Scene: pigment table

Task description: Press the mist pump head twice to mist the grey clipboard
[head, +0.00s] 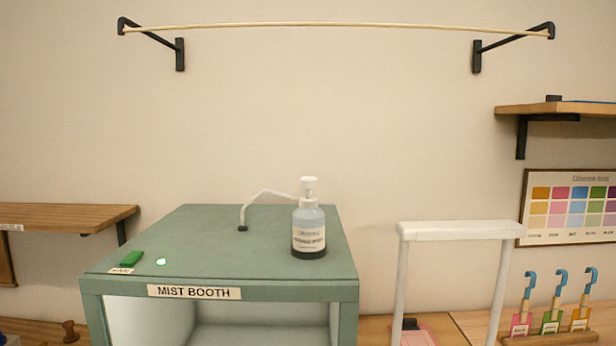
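The mist pump bottle (309,236) stands upright on the green top of the mist booth (220,250). It is clear with a white label and a dark band at its base. Its white pump head (309,184) is on top, and a thin white tube runs from it to a dark fitting on the booth top. I do not see a grey clipboard; most of the booth's inside is below the frame. My gripper is not in view.
A white frame (458,231) stands right of the booth. Hooked tools (551,305) stand in a rack at right. Wooden shelves (65,216) flank the wall.

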